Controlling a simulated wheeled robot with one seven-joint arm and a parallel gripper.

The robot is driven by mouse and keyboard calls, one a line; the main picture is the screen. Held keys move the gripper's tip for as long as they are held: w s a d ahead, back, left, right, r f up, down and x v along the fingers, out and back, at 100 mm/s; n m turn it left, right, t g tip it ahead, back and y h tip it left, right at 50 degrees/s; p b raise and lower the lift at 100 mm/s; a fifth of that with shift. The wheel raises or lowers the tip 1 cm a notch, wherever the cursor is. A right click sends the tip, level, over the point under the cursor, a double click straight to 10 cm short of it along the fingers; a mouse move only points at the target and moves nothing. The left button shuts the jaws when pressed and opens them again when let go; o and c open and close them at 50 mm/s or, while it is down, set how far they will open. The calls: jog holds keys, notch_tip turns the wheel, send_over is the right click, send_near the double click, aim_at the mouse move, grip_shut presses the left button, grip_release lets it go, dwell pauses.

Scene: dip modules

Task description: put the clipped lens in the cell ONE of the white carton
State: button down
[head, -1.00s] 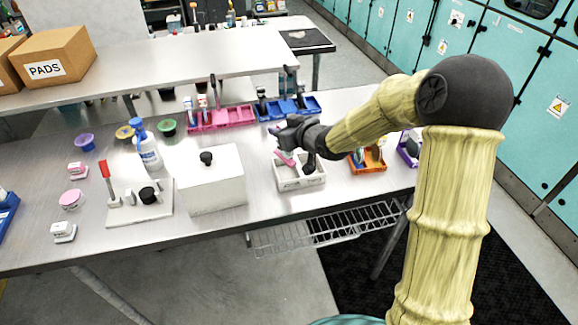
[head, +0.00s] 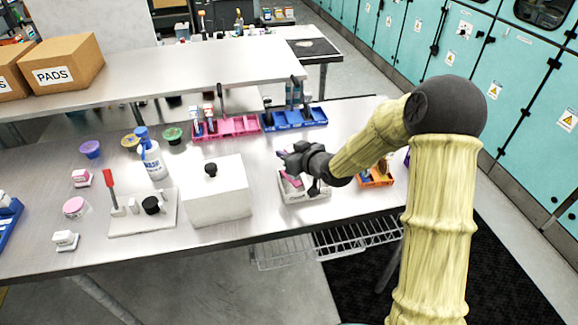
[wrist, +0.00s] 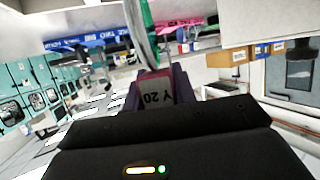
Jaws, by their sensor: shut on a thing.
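The white carton (head: 306,198) stands near the front edge of the steel table, right of the white lidded box. My gripper (head: 284,155) is over the carton's back left part. In the wrist view the purple fingertips (wrist: 160,93) are shut on the clipped lens: a pinkish-grey clip marked "Y 20" (wrist: 158,94) with a thin, clear round lens (wrist: 141,32) rising from it, seen nearly edge-on. A pink piece (head: 291,180) shows at the carton's left side; I cannot tell whether it is inside. My gripper and wrist hide much of the cells, and no cell label is readable.
The white lidded box (head: 217,196) stands close left of the carton. A pink bin row (head: 233,127) and a blue bin row (head: 296,119) lie behind it. An orange tray (head: 376,178) is to the right. A wash bottle (head: 149,157) stands further left.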

jog(key=shift+f, duration=0.2)
notch_tip(320, 180, down, 4)
jog(key=shift+w+a+r, duration=0.1)
jog(key=shift+w+r, duration=0.05)
jog(key=shift+r, duration=0.05)
jog(key=shift+f, duration=0.15)
jog(key=shift+d, duration=0.25)
jog(key=c, duration=1.2)
grip_release()
jog(key=shift+c, duration=0.2)
jog(key=shift+o, duration=0.6)
jog(key=shift+a, duration=0.25)
jog(key=shift+s, duration=0.2)
